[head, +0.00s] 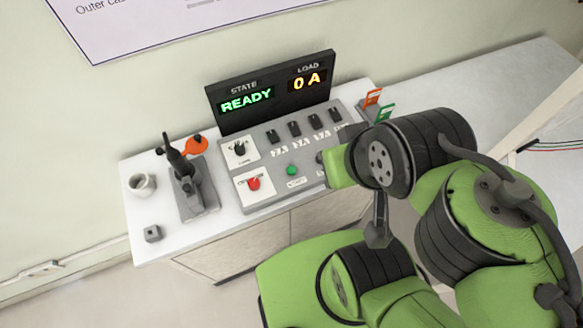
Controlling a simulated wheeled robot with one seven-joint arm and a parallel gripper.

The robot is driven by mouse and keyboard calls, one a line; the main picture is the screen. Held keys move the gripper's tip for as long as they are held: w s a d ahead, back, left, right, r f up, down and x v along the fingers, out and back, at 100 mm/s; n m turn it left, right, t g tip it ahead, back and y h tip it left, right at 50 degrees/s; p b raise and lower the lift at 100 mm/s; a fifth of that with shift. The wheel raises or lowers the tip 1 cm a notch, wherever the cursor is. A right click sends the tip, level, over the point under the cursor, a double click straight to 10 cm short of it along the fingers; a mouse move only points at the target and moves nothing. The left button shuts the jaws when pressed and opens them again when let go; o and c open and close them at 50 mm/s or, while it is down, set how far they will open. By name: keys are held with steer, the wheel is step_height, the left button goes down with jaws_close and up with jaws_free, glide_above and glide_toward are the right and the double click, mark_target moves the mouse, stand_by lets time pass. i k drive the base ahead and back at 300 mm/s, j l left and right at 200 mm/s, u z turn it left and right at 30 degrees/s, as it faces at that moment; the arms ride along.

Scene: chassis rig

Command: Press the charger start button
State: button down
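A grey control panel (270,193) lies on the white bench. A round green button (291,170) sits near its front edge, with a small white label below it that is too small to read surely. The green button is uncovered and shows fully. The black display (272,117) behind the panel reads STATE "READY" in green and LOAD "0 A" in amber. My gripper (324,165) is at the panel's right part, to the right of the green button and seemingly apart from it. Its fingers are mostly hidden by my wrist, so its opening cannot be told.
Left of the green button are a red knob (254,183) and a black rotary switch (239,148). Several black switches line the panel's back. A black handled device (190,185), a white cup (142,184) and a small grey block (153,233) stand left. Orange and green tags (372,98) stand right.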

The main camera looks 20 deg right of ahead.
mark_target(290, 170)
steer(key=j+u, duration=0.1)
steer(key=j, duration=0.55)
steer(key=k+j+u, duration=0.1)
steer(key=j, duration=0.55)
